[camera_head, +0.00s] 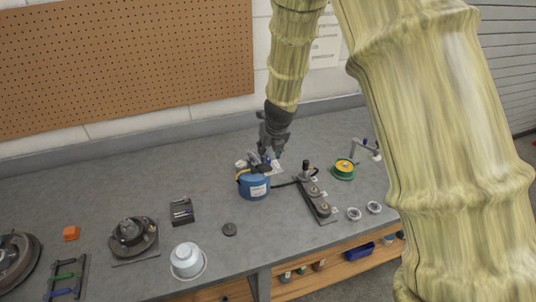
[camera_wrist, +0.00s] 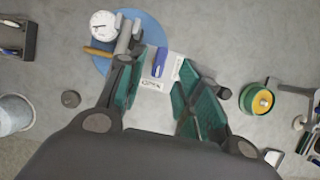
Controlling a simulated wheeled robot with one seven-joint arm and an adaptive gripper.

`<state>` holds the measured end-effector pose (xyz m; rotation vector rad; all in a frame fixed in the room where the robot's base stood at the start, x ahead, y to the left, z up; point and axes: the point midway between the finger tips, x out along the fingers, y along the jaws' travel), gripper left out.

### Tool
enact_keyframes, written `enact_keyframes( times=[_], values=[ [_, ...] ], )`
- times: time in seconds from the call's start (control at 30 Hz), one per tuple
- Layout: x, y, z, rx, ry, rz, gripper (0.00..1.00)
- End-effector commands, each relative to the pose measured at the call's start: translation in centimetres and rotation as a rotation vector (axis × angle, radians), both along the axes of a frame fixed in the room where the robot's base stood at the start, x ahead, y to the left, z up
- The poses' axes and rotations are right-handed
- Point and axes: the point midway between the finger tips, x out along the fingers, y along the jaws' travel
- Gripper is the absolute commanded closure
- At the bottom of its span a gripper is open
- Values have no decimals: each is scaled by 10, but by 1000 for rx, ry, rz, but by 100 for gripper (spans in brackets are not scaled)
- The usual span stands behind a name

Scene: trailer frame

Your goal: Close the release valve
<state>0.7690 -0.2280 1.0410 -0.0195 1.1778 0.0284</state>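A blue round tank (camera_head: 255,188) stands on the grey bench in the head view. The wrist view shows the tank from above (camera_wrist: 153,33), with a white gauge (camera_wrist: 103,24) and an orange bar (camera_wrist: 97,51) at its side. A small blue lever (camera_wrist: 160,62), which looks like the release valve handle, lies beside a white label that seems to read OPEN (camera_wrist: 152,85). My gripper (camera_wrist: 156,76) is open, its teal-padded fingers apart on either side of the lever and label. In the head view my gripper (camera_head: 268,146) is just above the tank; contact cannot be told.
A dark manifold plate (camera_head: 316,200) with knobs stands right of the tank, by a green and yellow round part (camera_head: 343,168). A dark puck (camera_head: 230,229), a white bowl (camera_head: 187,259) and a black tray (camera_head: 181,211) are to the left. A pegboard (camera_head: 120,60) hangs behind.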

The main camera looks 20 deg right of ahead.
Motion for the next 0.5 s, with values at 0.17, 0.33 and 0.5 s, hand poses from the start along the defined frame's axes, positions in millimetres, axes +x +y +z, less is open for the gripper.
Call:
enact_keyframes(
  times=[0.17, 0.33, 0.5],
  values=[
    [8, 1, -17, 1, 1, 2, 65],
    [11, 1, -26, 1, 1, 2, 65],
    [13, 1, -30, 1, 0, 1, 65]
  ],
)
